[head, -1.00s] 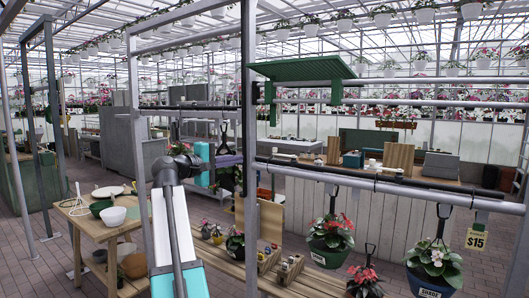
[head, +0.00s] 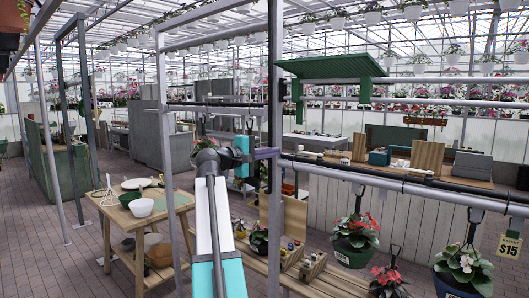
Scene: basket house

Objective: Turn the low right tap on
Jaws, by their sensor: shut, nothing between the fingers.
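My arm rises from the bottom of the head view, and its wrist bends to the right. My gripper (head: 268,153) is the small grey-purple end beyond the teal wrist. It appears shut and empty, pointing right across the upright grey post (head: 275,110). Whether it touches the post cannot be told. Grey horizontal pipes (head: 400,180) with dark fittings run to the right of the post at low height. Other pipes (head: 430,101) run higher. No tap handle can be made out clearly; the low right tap is too small or hidden to identify.
A wooden table (head: 168,208) with bowls stands at left. Potted flowers (head: 357,238) hang from the low pipes at right. A wooden bench (head: 315,280) with small pots lies below. A green slatted shelf (head: 330,67) sits above. Brick floor is open at left.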

